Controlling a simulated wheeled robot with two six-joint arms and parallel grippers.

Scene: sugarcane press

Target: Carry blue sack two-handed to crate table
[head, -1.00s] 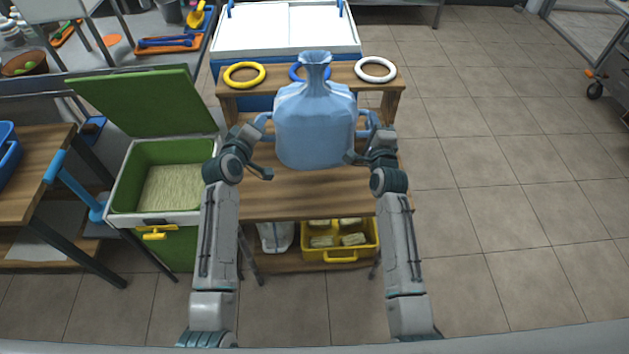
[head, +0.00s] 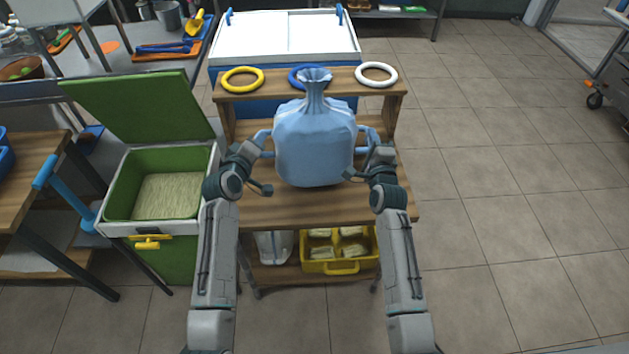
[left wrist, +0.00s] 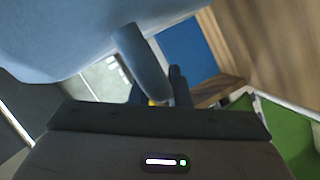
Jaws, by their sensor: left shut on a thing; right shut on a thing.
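The blue sack (head: 315,145) is upright with a gathered neck and a loop handle on each side. It is in front of me over the wooden table (head: 290,210); I cannot tell whether its bottom touches the top. My left gripper (head: 262,146) is shut on the left handle, and my right gripper (head: 368,147) is shut on the right handle. In the left wrist view the sack (left wrist: 60,35) fills the upper left, and its handle (left wrist: 140,62) runs down to the fingers. The fingertips are partly hidden.
A raised shelf at the table's back carries a yellow ring (head: 242,79), a blue ring (head: 296,84) partly behind the sack, and a white ring (head: 376,74). A yellow crate (head: 340,267) sits below. An open green bin (head: 205,185) stands left. The floor to the right is clear.

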